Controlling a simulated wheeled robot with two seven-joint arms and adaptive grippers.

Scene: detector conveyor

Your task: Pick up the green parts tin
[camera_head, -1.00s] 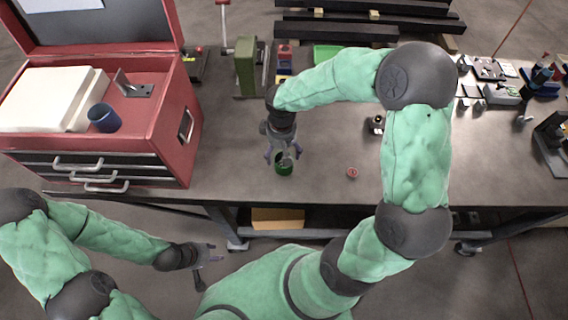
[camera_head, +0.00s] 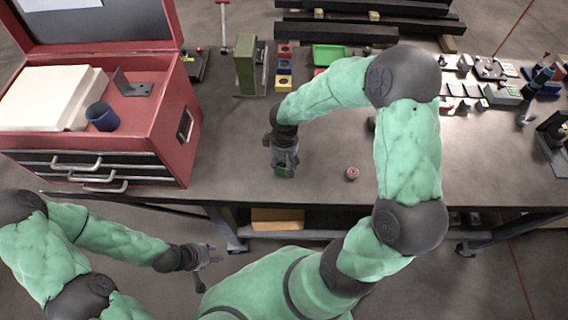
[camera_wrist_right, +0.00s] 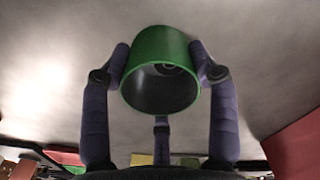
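The green parts tin (camera_head: 284,172) is near the front of the workbench, left of the middle, mostly covered by my right gripper (camera_head: 285,160) in the head view. In the right wrist view the tin (camera_wrist_right: 152,90) is a green open cylinder with a dark inside. The fingers of my right gripper (camera_wrist_right: 160,72) touch it on its left and right sides, and a third finger shows below it. I cannot tell whether the tin is clear of the bench. My left gripper (camera_head: 212,255) is open and empty, in front of the bench.
A red toolbox (camera_head: 175,125) with its lid up stands on the left. A small red-topped item (camera_head: 352,173) lies right of the tin. Behind are a green upright block (camera_head: 246,65), coloured boxes (camera_head: 284,68) and a green tray (camera_head: 329,56). The front bench between toolbox and tin is clear.

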